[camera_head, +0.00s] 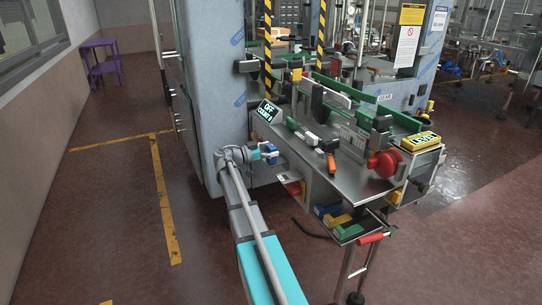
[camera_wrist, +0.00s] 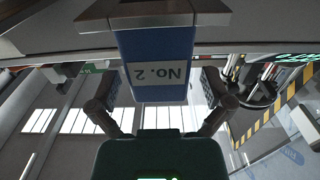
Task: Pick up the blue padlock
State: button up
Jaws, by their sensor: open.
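The blue padlock (camera_wrist: 160,60) fills the upper middle of the wrist view, its white "No. 2" label upside down. Its upper part runs into a grey metal piece at the picture's top; I cannot tell how it is held there. My gripper (camera_wrist: 160,88) has its two dark fingers spread, one on each side of the padlock, and does not appear to grip it. In the head view my gripper (camera_head: 262,154) is small, at the left end of the machine, with the blue padlock (camera_head: 270,150) at its tip. Finger contact is not clear.
The machine's metal table (camera_head: 345,172) is just right of my gripper, with a red round knob (camera_head: 384,163) and a green-black display (camera_head: 268,110). A small bin (camera_head: 352,232) with coloured items hangs below.

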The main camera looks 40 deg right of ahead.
dwell(0.4)
jog(key=c, duration=1.3)
